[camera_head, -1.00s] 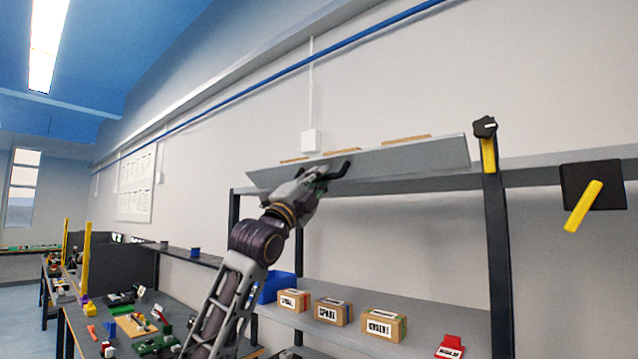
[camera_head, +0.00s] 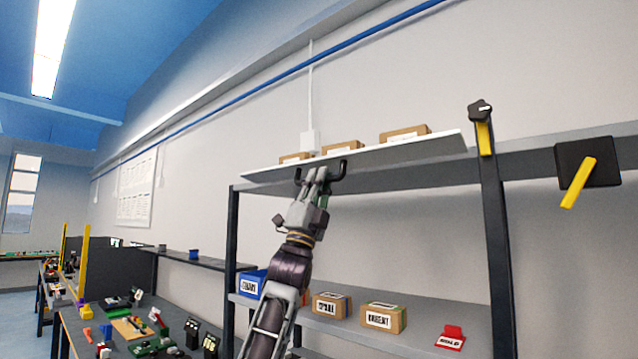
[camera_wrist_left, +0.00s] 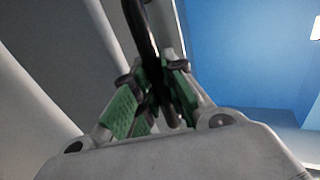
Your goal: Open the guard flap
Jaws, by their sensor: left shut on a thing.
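The guard flap (camera_head: 400,149) is a long pale panel at the front of the top shelf. It is seen nearly edge-on, a little tilted in the picture. A black handle (camera_head: 341,174) hangs at its underside, left of the middle. My left gripper (camera_head: 318,178) reaches up from below and is shut on the handle. In the left wrist view the dark handle bar (camera_wrist_left: 147,40) runs between the green-padded fingers (camera_wrist_left: 155,95). My right gripper is not in view.
Cardboard boxes (camera_head: 405,134) stand behind the flap. The lower shelf holds a blue bin (camera_head: 250,284), more boxes (camera_head: 384,317) and a red sign (camera_head: 451,337). A dark post (camera_head: 494,230) with a knob (camera_head: 480,109) rises right of the flap. Bench clutter (camera_head: 130,326) lies left.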

